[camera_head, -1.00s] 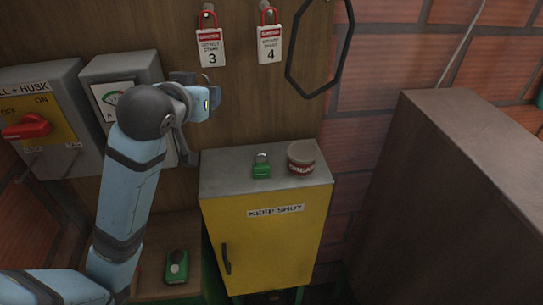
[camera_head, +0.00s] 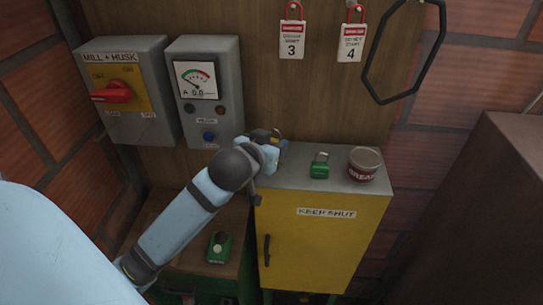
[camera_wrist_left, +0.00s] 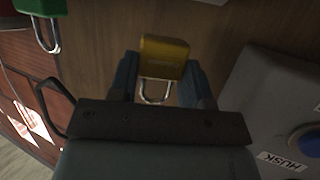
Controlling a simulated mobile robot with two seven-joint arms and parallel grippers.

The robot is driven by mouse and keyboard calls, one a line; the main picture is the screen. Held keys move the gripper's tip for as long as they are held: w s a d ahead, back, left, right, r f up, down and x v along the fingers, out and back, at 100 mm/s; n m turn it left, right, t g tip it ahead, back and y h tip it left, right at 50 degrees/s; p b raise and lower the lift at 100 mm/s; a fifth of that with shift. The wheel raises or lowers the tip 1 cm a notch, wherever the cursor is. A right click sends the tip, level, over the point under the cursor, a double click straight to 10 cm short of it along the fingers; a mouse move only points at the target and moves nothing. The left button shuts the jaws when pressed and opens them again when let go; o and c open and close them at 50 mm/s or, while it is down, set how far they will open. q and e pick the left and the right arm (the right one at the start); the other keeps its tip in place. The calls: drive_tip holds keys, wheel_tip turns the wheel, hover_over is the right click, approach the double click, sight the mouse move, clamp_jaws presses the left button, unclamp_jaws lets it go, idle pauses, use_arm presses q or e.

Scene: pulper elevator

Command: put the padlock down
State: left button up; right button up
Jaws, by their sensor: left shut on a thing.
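My left gripper (camera_head: 266,141) is at the left end of the grey top of the yellow cabinet, close to the back board. It is shut on a brass padlock (camera_wrist_left: 165,57), which shows between the fingers in the left wrist view, its shackle toward the wrist. In the head view the fingers mostly hide this padlock, and I cannot tell whether it touches the cabinet top (camera_head: 345,190). A green padlock (camera_head: 319,168) stands on the cabinet top to the right; it also shows in the wrist view (camera_wrist_left: 42,8). My right gripper is not in view.
A round labelled tin (camera_head: 364,164) stands right of the green padlock. Grey switch boxes, one with a meter (camera_head: 200,85), are on the board to the left. Tags 3 (camera_head: 292,38) and 4 (camera_head: 352,41) hang above. A green device (camera_head: 219,247) lies on the lower shelf.

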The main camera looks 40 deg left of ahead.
use_arm(q)
wheel_tip(320, 180, down, 4)
drive_tip(key=shift+r, duration=0.25)
drive_tip(key=shift+f, duration=0.1)
drive_tip(key=o, duration=1)
